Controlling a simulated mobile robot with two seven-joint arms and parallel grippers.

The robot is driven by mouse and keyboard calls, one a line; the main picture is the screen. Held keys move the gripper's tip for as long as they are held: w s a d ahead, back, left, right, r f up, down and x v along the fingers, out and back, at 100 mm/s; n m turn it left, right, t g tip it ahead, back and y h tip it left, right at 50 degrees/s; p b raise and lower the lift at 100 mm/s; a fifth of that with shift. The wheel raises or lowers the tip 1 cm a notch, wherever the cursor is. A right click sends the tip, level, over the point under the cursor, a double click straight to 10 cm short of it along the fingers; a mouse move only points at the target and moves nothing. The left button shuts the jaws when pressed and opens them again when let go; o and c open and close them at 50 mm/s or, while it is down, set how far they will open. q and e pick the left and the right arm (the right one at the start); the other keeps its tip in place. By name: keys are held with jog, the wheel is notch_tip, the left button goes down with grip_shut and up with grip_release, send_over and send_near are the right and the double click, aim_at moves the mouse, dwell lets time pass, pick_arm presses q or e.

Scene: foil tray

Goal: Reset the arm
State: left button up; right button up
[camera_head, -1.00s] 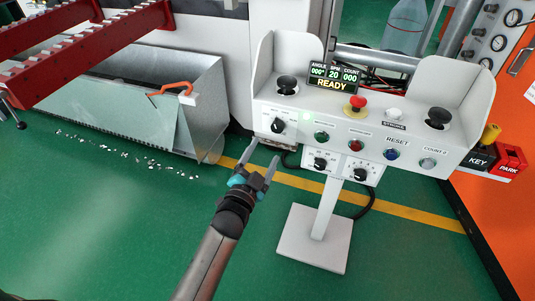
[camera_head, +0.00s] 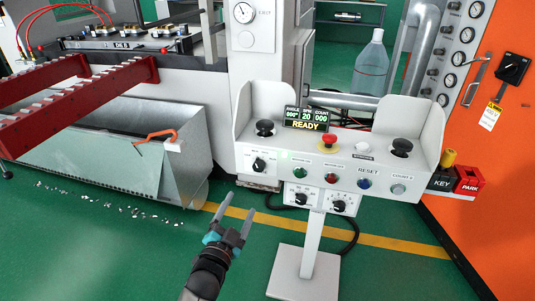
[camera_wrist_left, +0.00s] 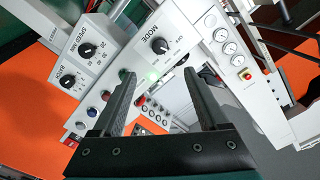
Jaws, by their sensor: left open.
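My left gripper (camera_head: 232,226) is open and empty in the head view. It is in front of and below the left side of the white control console (camera_head: 318,172), apart from it. In the left wrist view the two dark fingers of my left gripper (camera_wrist_left: 160,95) stand wide apart with nothing between them. Beyond them are the console's mode knob (camera_wrist_left: 160,45) and a lit green light. The console display (camera_head: 306,119) reads READY. My right gripper is in neither view.
A grey metal bin (camera_head: 190,135) with an orange-handled flap stands at the left, beneath red rails (camera_head: 85,90). Metal scraps lie on the green floor. An orange panel (camera_head: 470,190) with gauges and KEY and PARK blocks is at the right. The floor around the console's pedestal base (camera_head: 303,277) is open.

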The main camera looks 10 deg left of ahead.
pick_arm(q)
jog(key=s+f+n+g, duration=0.1)
jog(key=s+f+g, duration=0.1)
jog(key=s+f, duration=0.35)
jog(key=s+f+n+g, duration=0.1)
jog(key=s+f+g, duration=0.2)
jog(key=f, duration=0.6)
jog(key=s+f+n+g, duration=0.15)
jog(key=s+f, duration=0.25)
jog(key=f, duration=0.4)
jog(key=s+a+f+n+g, duration=0.1)
jog(key=s+f+g, duration=0.2)
jog(key=s, duration=0.6)
jog(key=s+a+f+g+y+p, duration=0.1)
jog(key=s+a+f+g, duration=0.1)
jog(key=s+f, duration=0.4)
jog(key=s+a+f+n+g, duration=0.1)
jog(key=s+f+g, duration=0.3)
jog(key=s, duration=0.9)
jog(key=shift+a+f+n+y, duration=0.3)
jog(key=shift+a+f+n, duration=0.05)
jog(key=shift+a+f, duration=0.35)
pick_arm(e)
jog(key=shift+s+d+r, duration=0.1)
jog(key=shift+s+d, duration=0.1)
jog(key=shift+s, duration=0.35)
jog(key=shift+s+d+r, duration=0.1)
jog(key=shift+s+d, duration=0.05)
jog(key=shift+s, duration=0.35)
